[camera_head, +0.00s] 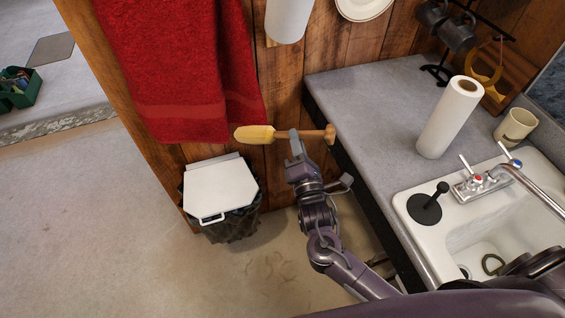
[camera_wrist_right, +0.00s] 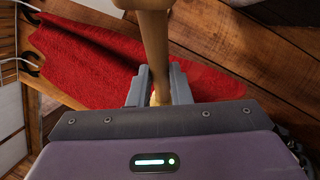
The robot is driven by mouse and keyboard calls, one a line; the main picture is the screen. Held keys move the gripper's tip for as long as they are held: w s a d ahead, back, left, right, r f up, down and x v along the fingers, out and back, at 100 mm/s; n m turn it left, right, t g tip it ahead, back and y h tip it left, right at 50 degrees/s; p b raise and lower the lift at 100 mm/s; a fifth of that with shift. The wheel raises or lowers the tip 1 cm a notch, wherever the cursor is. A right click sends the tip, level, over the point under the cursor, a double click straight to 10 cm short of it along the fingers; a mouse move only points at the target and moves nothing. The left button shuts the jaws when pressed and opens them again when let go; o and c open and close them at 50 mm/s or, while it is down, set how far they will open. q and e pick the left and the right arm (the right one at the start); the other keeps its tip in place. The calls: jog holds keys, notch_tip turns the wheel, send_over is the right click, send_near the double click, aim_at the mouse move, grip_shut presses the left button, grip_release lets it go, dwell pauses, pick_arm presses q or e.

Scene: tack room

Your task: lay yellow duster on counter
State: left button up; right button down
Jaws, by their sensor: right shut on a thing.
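The yellow duster (camera_head: 255,134) has a pale yellow head and a brown wooden handle. My right gripper (camera_head: 296,140) is shut on its handle and holds it level in the air, head to the left, handle end at the counter's left edge in the picture. In the right wrist view the handle (camera_wrist_right: 154,50) stands between the two fingers (camera_wrist_right: 158,88). The grey counter (camera_head: 375,95) lies to the right of the gripper. My left gripper does not show.
A paper towel roll (camera_head: 450,118), a mug (camera_head: 515,127), a mug rack (camera_head: 440,70) and a white sink (camera_head: 470,235) with a black plunger-like stopper (camera_head: 427,205) take up the counter's right side. Its left part is bare. A red towel (camera_head: 180,70) hangs behind; a lidded bin (camera_head: 220,190) stands below.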

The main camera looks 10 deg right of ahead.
jog(key=w+d+m+g+h+p, duration=0.1)
jog(key=w+d+m+g, duration=0.1)
jog(key=d+m+g, duration=0.3)
jog(key=w+d+r+m+g+p, duration=0.1)
jog(key=w+d+m+g+p, duration=0.1)
jog(key=d+m+g, duration=0.3)
jog(key=w+d+m+g+h+p, duration=0.1)
jog(key=w+d+m+g+p, duration=0.1)
jog(key=w+d+m+g, duration=0.2)
jog(key=shift+d+r+m+g+h, duration=0.15)
jog(key=shift+d+r+m+g, duration=0.1)
jog(key=shift+g, duration=0.7)
jog(key=shift+d+r+m+g+h, duration=0.15)
jog(key=shift+d+m+g, duration=0.1)
jog(key=shift+g, duration=0.7)
jog(key=s+d+r+m+y+p, duration=0.4)
jog(key=s+d+r+m+p, duration=0.15)
jog(key=m, duration=0.65)
jog(key=f, duration=0.5)
jog(key=shift+s+f, duration=0.3)
jog(key=shift+f+b, duration=0.4)
jog(key=shift+f, duration=0.55)
